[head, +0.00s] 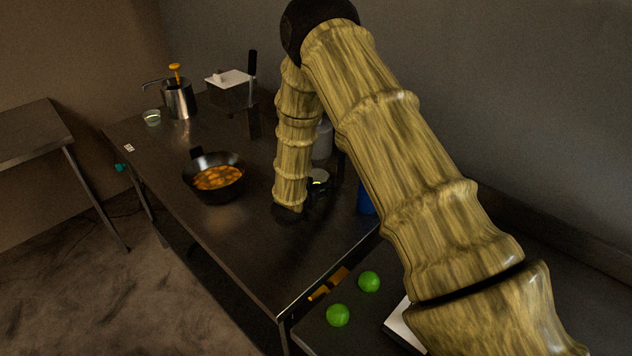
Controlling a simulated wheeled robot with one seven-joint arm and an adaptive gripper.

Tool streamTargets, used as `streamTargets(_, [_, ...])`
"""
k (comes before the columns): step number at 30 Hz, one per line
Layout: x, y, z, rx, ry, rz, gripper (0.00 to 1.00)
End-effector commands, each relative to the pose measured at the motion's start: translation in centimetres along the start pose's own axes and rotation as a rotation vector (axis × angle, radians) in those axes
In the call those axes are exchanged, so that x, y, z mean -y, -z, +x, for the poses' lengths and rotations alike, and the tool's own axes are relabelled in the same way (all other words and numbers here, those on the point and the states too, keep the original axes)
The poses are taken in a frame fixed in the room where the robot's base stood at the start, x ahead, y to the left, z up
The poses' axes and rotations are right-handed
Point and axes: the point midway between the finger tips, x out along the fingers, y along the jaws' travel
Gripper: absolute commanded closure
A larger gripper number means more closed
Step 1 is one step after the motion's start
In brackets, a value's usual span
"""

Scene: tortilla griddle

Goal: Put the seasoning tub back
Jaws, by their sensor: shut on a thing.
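A small round tub (319,176) with a pale rim and something yellow-green in it shows just right of my forearm's lower end; it looks like the seasoning tub. My gripper (318,187) is dark and hard to make out against the dark table. It appears shut on this tub, low over the right part of the steel table (245,245). The fingers and most of the tub's sides are hidden or too dark to see.
A black pan (213,196) with orange food sits left of my forearm. A steel pot (179,100), a clear cup (152,118) and a white-topped box (230,82) stand farther back. A blue object (365,199) and green balls (369,281) are to the right. The front table area is clear.

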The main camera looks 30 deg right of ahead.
Motion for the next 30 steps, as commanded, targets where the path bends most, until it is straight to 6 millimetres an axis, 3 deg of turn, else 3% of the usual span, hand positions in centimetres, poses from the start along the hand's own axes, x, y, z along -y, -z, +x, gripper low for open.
streamTargets(7, [0.0, -0.4, 0.1, 0.0, 0.0, 0.0, 0.57])
streamTargets(8, [0.0, -0.4, 0.1, 0.0, 0.0, 0.0, 0.31])
streamTargets(11, [0.0, -0.3, 0.1, 0.0, 0.0, 0.0, 0.13])
streamTargets(12, [0.0, -0.3, 0.1, 0.0, 0.0, 0.0, 0.11])
streamTargets(25, [0.0, 0.2, -0.1, 0.0, 0.0, 0.0, 0.11])
streamTargets(30, [0.0, -0.2, -2.2, -0.001, 0.0, 0.0, 0.11])
